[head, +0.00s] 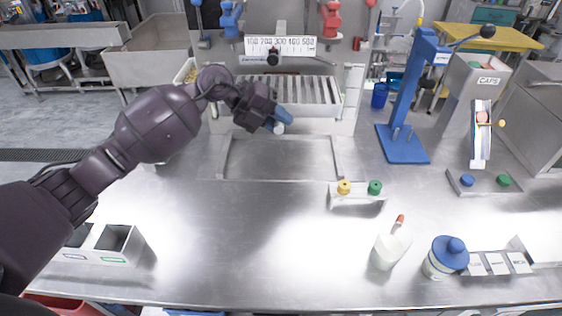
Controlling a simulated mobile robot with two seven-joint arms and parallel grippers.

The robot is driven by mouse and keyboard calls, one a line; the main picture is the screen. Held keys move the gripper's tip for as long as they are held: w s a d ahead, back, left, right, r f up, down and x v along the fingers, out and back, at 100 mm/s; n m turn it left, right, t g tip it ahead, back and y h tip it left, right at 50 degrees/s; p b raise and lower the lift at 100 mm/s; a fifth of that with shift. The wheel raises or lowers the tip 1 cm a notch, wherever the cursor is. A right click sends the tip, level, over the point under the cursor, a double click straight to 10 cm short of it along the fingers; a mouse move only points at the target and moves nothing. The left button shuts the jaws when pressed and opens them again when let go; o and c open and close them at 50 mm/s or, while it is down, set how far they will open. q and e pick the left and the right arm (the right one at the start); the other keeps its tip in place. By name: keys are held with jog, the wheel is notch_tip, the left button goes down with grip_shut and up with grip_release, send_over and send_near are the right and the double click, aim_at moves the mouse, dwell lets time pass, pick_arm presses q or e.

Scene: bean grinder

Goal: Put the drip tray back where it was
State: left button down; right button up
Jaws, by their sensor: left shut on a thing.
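The drip tray (318,91) is a pale metal tray with dark slats, in the head view's upper middle, below the scale plate of a machine. My left gripper (277,122) is at the middle of its front edge. It is shut on a blue and white piece there, which looks like the tray's handle; the fingers partly hide it. A rectangular frame (232,158) lies on the bench just in front of the tray. I cannot tell whether the tray is fully seated. My right gripper is not in view.
A small rack with yellow and green knobs (358,196) stands right of centre. A blue press (403,105) stands behind. A grey two-part bin (104,243) is front left. The bench middle is clear.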

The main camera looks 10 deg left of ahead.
pick_arm(q)
jog(key=b, duration=0.2)
send_over(280, 189)
notch_tip(280, 189, down, 15)
jog(key=shift+d+r, duration=0.1)
jog(key=shift+r, duration=0.1)
jog(key=shift+f+b, duration=0.45)
jog(key=shift+f, duration=2.2)
jog(key=c, duration=1.3)
grip_release()
jog(key=shift+f, duration=0.1)
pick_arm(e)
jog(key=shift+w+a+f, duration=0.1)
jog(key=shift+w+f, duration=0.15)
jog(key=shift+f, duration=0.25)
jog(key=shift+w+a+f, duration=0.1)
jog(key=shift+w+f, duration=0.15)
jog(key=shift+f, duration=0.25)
pick_arm(q)
jog(key=shift+r, duration=0.2)
jog(key=p+v, duration=0.1)
jog(key=v, duration=1.1)
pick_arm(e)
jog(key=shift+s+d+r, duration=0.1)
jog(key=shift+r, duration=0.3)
